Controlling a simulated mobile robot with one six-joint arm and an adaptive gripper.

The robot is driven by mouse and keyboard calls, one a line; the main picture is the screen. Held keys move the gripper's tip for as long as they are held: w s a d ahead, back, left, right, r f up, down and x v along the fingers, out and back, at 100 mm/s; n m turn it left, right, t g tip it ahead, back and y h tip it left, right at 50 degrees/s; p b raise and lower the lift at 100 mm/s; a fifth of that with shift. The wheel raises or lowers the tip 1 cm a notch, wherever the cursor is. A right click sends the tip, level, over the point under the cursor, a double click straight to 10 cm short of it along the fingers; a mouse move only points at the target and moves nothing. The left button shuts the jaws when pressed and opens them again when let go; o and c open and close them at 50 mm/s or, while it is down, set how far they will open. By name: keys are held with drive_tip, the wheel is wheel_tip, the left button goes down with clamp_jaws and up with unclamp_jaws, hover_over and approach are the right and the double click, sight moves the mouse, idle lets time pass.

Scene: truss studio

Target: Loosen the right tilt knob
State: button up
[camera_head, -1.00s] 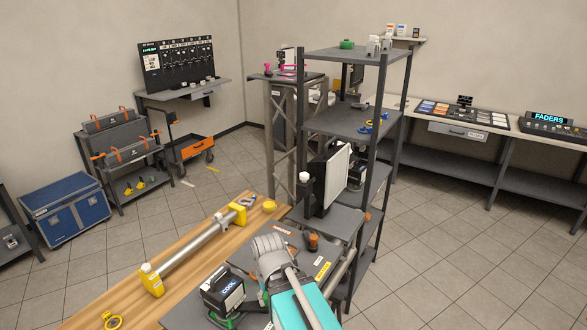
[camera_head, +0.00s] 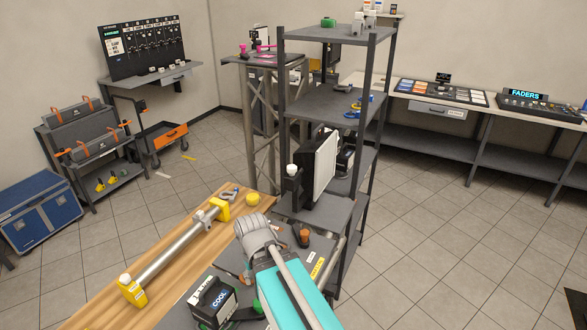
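A light panel (camera_head: 319,172) with a black back and a pale front stands upright on the grey shelf rack. A white-capped dark part (camera_head: 292,171) shows at its left edge; I cannot tell whether it is a tilt knob. The panel's far side is hidden, and I cannot make out a right tilt knob. My arm (camera_head: 286,290), teal and grey, reaches up from the bottom over the bench, in front of and below the panel. The arm's end is not distinguishable, so my gripper does not show.
The dark rack (camera_head: 335,34) has open uprights around the panel. A wooden bench (camera_head: 192,262) carries a metal tube with yellow ends (camera_head: 170,250). A COOL-labelled box (camera_head: 213,300) and an orange-brown object (camera_head: 304,236) sit near my arm.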

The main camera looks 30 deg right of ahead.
drive_tip(key=shift+w+d, duration=0.1)
drive_tip(key=shift+d, duration=0.05)
drive_tip(key=n+g+h+b, duration=0.3)
drive_tip(key=n+h+b, duration=0.1)
drive_tip(key=n+h, duration=1.35)
approach(292, 171)
drive_tip(key=w+a, duration=0.1)
drive_tip(key=shift+w+a+f+m, duration=0.15)
drive_tip(key=shift+w+f+m, duration=0.05)
drive_tip(key=shift+m, duration=0.25)
drive_tip(key=shift+t, duration=0.4)
drive_tip(key=d, duration=0.4)
drive_tip(key=s+d, duration=0.1)
drive_tip(key=d, duration=0.8)
drive_tip(key=shift+s+d, duration=0.35)
drive_tip(key=shift+s, duration=0.05)
